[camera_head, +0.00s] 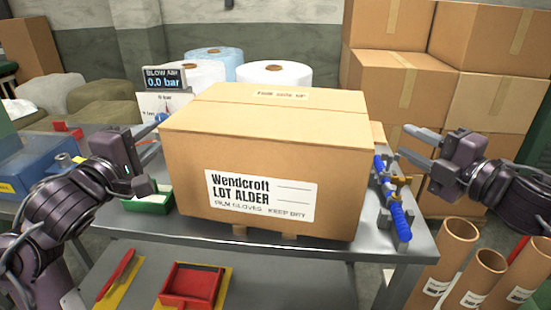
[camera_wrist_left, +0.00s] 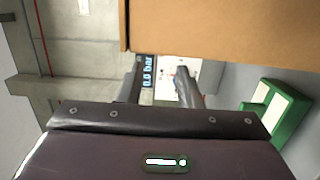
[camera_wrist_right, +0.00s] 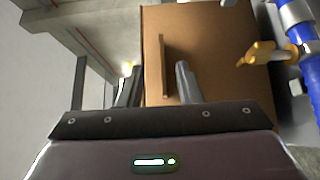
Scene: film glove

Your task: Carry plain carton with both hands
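The plain brown carton (camera_head: 270,125) sits upright on the grey metal table (camera_head: 330,262), its front label reading Wendcroft LOT ALDER. Small blocks show beneath its front edge. My left gripper (camera_head: 156,146) is open and empty beside the carton's left side. In the left wrist view the carton (camera_wrist_left: 220,30) fills the upper right, beyond the open fingers (camera_wrist_left: 160,78). My right gripper (camera_head: 416,146) is open and empty, apart from the carton's right side. In the right wrist view the carton's side (camera_wrist_right: 205,50) has an upright strip or slot (camera_wrist_right: 164,65), and the fingers (camera_wrist_right: 157,75) are spread.
White rolls (camera_head: 274,75) stand behind. Cardboard tubes (camera_head: 455,245) stand at front right; stacked cartons (camera_head: 400,85) are behind.

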